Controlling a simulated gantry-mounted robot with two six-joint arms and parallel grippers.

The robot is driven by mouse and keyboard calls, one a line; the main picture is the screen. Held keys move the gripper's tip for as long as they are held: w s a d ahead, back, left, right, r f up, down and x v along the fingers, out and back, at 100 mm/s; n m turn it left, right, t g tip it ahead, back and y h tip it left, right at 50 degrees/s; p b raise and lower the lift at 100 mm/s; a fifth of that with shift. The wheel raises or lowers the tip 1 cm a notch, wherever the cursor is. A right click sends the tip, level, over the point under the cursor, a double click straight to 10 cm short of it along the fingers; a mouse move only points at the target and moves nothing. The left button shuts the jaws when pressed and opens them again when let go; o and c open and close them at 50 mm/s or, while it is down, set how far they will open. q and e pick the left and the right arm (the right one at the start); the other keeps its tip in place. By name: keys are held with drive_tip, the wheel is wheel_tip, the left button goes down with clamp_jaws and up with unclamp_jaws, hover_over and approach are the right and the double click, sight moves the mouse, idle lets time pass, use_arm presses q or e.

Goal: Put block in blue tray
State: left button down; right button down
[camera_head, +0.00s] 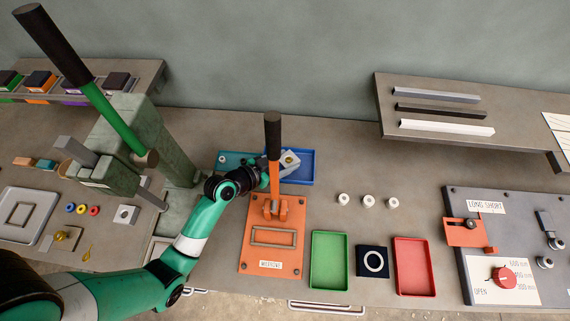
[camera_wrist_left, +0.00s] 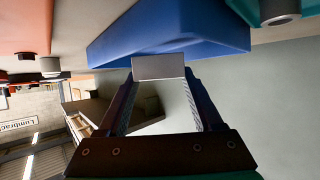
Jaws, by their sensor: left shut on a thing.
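The block (camera_head: 291,159) is a small light grey piece with a round dark and brass-coloured mark on its face. My left gripper (camera_head: 278,163) is shut on it, over the blue tray (camera_head: 306,177) behind the orange press. In the left wrist view the block (camera_wrist_left: 158,67) is a pale piece between the two fingertips of my left gripper (camera_wrist_left: 160,80), in front of the blue tray (camera_wrist_left: 180,30). I cannot tell whether the block touches the tray floor. My right gripper is not in view.
The orange press (camera_head: 272,238) with its upright dark handle (camera_head: 272,135) stands close beside my left wrist. A teal tray (camera_head: 232,160) adjoins the blue one. Green (camera_head: 330,260) and red (camera_head: 415,266) trays lie in front. Three white round pieces (camera_head: 368,201) lie to the right.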

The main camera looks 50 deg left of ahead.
use_arm(q)
wheel_tip(320, 180, down, 2)
drive_tip(key=shift+r, duration=0.1)
drive_tip(key=shift+f+b, duration=0.2)
drive_tip(key=shift+b, duration=0.1)
drive_tip(key=shift+c, duration=0.2)
unclamp_jaws()
